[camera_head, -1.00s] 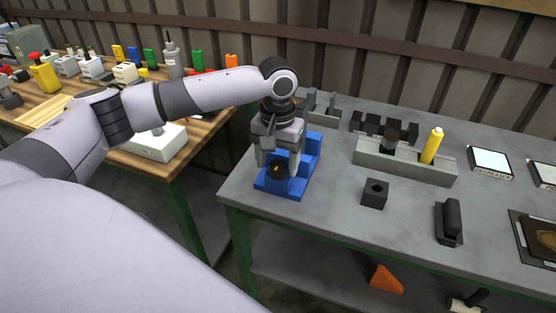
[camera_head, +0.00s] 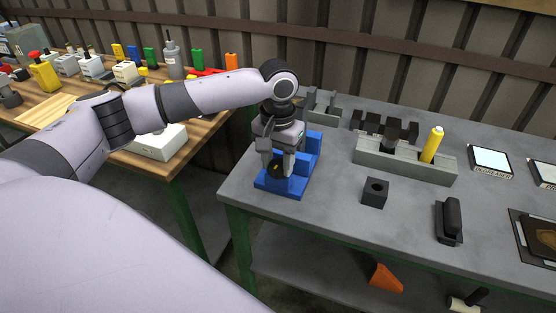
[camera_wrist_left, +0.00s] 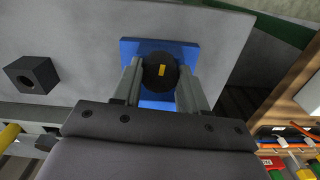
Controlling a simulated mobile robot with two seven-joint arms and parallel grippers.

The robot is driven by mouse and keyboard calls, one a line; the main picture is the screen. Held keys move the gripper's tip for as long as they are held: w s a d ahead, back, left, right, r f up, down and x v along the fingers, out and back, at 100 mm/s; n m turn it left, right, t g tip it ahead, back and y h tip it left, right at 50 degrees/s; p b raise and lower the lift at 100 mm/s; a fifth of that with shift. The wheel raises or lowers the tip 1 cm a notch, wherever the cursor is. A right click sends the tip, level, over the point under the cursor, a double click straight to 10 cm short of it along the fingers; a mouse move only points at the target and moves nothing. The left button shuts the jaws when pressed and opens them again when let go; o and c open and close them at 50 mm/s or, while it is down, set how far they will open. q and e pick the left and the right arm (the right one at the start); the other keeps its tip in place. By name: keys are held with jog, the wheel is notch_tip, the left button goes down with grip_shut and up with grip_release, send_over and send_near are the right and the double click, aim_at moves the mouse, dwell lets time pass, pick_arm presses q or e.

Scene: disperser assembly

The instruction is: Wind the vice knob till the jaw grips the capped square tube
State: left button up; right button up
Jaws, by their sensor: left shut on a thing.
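The blue vice (camera_head: 312,152) stands at the left end of the grey bench; its base also shows in the left wrist view (camera_wrist_left: 130,50). Its round black knob (camera_wrist_left: 160,72) carries a yellow mark and faces the wrist camera. The knob also shows in the head view (camera_head: 277,171). My left gripper (camera_head: 276,168) points down at the vice, with its two fingers on either side of the knob, shut on it. The gripper hides the vice's jaw, and I cannot make out the capped square tube there. My right gripper is not in view.
A black block with a hole (camera_head: 375,193) and a black handled piece (camera_head: 449,221) lie right of the vice. A grey holder (camera_head: 420,169) with a yellow bottle (camera_head: 432,146) stands behind them. A wooden table (camera_head: 190,125) with many parts is on the left.

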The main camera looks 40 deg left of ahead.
aim_at(278, 163)
pick_arm(q)
jog(key=m, duration=0.9)
jog(key=shift+m, duration=0.3)
jog(key=m, duration=0.4)
jog(key=shift+w+r+m, duration=0.1)
jog(key=shift+m, duration=0.2)
jog(key=m, duration=0.4)
jog(key=shift+a+m, duration=0.1)
jog(key=shift+m, duration=0.6)
jog(key=o, duration=1.1)
jog(key=shift+c, duration=0.2)
jog(key=shift+r, duration=3.6)
